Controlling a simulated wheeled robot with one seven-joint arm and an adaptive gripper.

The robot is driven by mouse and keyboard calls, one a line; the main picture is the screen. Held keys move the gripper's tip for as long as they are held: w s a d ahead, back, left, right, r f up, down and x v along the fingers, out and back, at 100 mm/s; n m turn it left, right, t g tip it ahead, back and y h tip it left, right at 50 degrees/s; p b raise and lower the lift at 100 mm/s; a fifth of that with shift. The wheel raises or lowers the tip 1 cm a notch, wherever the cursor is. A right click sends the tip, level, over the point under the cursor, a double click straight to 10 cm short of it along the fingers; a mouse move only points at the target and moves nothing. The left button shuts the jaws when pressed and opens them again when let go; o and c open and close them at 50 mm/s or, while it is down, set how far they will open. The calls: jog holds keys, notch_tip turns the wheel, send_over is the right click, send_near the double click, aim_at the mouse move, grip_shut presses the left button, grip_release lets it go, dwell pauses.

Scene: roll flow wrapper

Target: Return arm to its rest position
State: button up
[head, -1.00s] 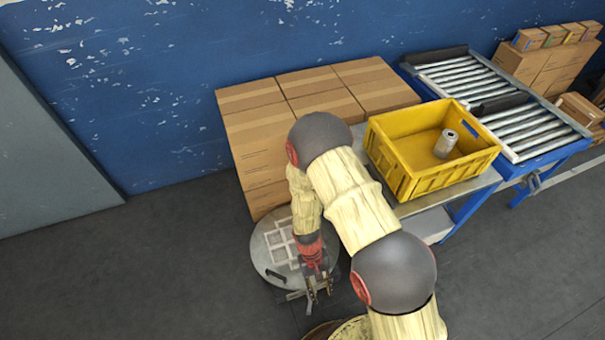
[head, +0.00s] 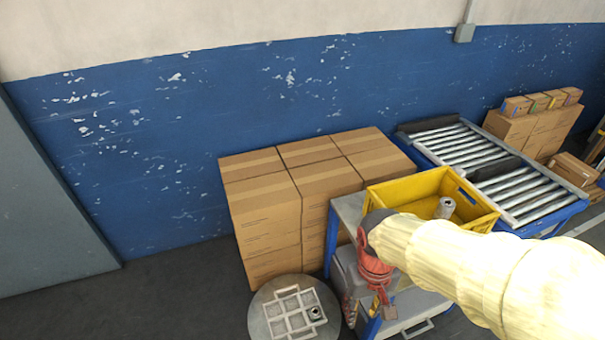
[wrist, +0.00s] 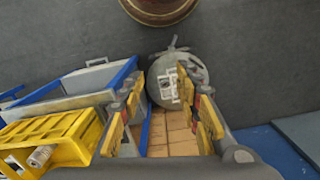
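My gripper (head: 379,303) hangs at the end of my raised arm, in front of the blue-legged bench, to the right of the round table. In the wrist view my gripper (wrist: 163,118) has its two fingers spread wide with nothing between them. A pale divided tray (head: 289,327) lies on the round table (head: 259,315), with a small roll (head: 315,313) in a right-hand compartment. The tray also shows in the wrist view (wrist: 174,89). A yellow crate (head: 405,193) on the bench holds a grey roll (head: 445,207). My arm hides part of the crate's front.
Stacked cardboard boxes (head: 265,205) stand behind the round table. A roller conveyor (head: 520,192) is right of the crate, with more boxes (head: 520,128) beyond it. A blue wall (head: 150,150) closes the back. Bare floor (head: 180,290) lies at the left.

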jog(key=s+d+r+m+t, duration=0.1)
jog(key=d+r+t, duration=0.1)
jog(key=r, duration=0.6)
jog(key=s+d+r+m+t+p, duration=0.1)
jog(key=d+r+t, duration=0.2)
jog(key=r, duration=0.6)
jog(key=shift+s+d+t, duration=0.3)
jog(key=shift+s+t, duration=0.1)
jog(key=shift+t, duration=0.2)
